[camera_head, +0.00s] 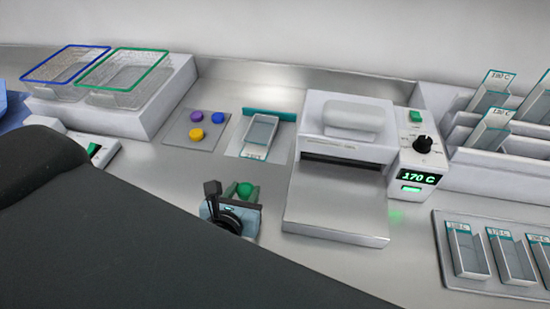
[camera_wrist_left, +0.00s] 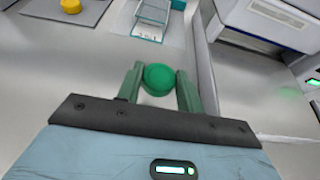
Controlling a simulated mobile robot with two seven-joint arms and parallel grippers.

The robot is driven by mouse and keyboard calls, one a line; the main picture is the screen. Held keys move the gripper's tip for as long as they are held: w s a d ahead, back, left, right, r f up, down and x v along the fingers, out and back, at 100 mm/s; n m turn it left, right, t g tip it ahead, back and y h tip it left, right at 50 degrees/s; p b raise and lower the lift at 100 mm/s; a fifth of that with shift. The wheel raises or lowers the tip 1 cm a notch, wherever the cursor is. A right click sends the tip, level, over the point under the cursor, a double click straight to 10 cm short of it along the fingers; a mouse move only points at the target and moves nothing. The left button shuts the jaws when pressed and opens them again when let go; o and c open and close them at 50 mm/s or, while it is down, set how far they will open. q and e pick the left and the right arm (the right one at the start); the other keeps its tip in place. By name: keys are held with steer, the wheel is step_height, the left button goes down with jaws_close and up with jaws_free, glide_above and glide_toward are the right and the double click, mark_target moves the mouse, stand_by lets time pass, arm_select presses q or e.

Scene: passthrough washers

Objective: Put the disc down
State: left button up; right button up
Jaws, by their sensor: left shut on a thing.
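A green disc (camera_head: 245,189) is held between the fingers of my left gripper (camera_head: 244,194). In the left wrist view the green disc (camera_wrist_left: 160,79) sits between the two green fingers of the left gripper (camera_wrist_left: 160,86), which are shut on it. The gripper is over the bare metal counter, in front of a grey square pad (camera_head: 204,146). On that pad lie a purple disc (camera_head: 197,116), a blue disc (camera_head: 218,118) and a yellow disc (camera_head: 196,135). My right gripper is not in view.
A glass tray (camera_head: 261,131) stands on a pale plate behind the gripper. A press-like machine (camera_head: 340,185) with a 170 C display is to the right. Baskets with blue (camera_head: 68,48) and green rims (camera_head: 128,52) stand at back left. Tray racks are at right.

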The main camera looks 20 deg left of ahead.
arm_select(q)
steer(key=shift+d, duration=0.2)
steer(key=w+a, duration=0.2)
steer(key=w, duration=0.2)
steer(key=w+a+f, duration=0.1)
steer(key=w+a, duration=0.1)
steer(key=w, duration=0.3)
steer(key=w+a, duration=0.2)
steer(key=w, duration=0.2)
steer(key=shift+w+a+f, duration=0.2)
steer(key=shift+w+a, duration=0.05)
steer(key=shift+w, duration=0.05)
steer(key=shift+w+a+f, duration=0.1)
steer(key=shift+w+f, duration=0.1)
steer(key=shift+f, duration=0.7)
steer(key=shift+w+a+f, duration=0.1)
steer(key=shift+w+f, duration=0.1)
steer(key=shift+f, duration=0.7)
steer(key=shift+f, duration=0.15)
steer(key=o, duration=1)
steer(key=shift+c, duration=0.2)
